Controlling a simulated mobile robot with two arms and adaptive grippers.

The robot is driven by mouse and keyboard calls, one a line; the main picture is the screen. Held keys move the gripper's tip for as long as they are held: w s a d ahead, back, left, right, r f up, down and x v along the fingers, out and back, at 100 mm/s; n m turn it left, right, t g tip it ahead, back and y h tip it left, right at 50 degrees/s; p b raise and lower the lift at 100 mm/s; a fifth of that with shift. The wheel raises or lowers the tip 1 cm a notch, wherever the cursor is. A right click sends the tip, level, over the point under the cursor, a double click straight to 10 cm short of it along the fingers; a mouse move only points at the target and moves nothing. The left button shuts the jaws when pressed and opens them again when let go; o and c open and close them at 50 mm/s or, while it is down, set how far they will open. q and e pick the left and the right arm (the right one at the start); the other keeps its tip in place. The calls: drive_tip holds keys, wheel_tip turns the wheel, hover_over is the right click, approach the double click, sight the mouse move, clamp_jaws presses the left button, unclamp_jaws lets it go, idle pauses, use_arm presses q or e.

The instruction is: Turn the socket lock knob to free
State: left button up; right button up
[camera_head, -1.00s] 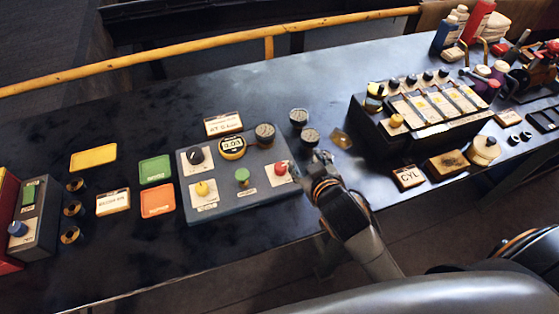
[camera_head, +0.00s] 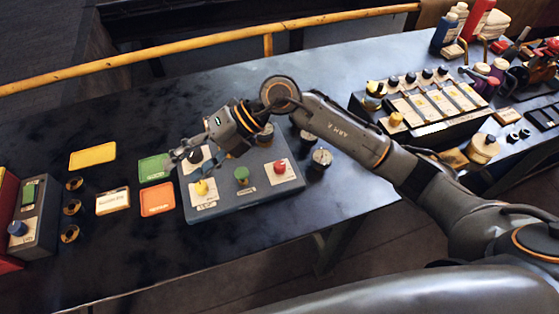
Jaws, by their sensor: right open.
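A blue-grey control panel (camera_head: 225,207) lies on the dark bench. It carries a black knob (camera_head: 195,156) at the upper left, a yellow knob (camera_head: 202,187), a green knob (camera_head: 241,174) and a red knob (camera_head: 280,167). The labels are too small to read, so I cannot tell which is the socket lock knob. My right gripper (camera_head: 179,157) is open, its fingers over the panel's upper left edge close to the black knob. I cannot tell whether they touch it. The hand hides the panel's display. My left gripper is not in view.
Round dark metal pieces, one with a pale top (camera_head: 321,157), stand right of the panel. Yellow (camera_head: 92,156), green (camera_head: 154,168) and orange (camera_head: 157,198) plates lie left of it. A grey box with a blue knob (camera_head: 17,229) stands far left. A sloped black console (camera_head: 420,137) stands right.

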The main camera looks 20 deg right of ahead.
drive_tip(key=w+d+f+h, duration=0.4)
drive_tip(key=d+f+h, duration=0.15)
drive_tip(key=d, duration=0.35)
drive_tip(key=m+t+h, duration=0.1)
drive_tip(key=m+h, duration=0.1)
drive_tip(key=h, duration=0.5)
approach(280, 165)
drive_tip(key=shift+y, duration=0.25)
wheel_tip(280, 165, down, 7)
drive_tip(key=p, duration=0.4)
drive_tip(key=shift+s+d+f, duration=0.1)
drive_tip(key=shift+d+f, duration=0.05)
drive_tip(key=shift+f, duration=0.85)
clamp_jaws()
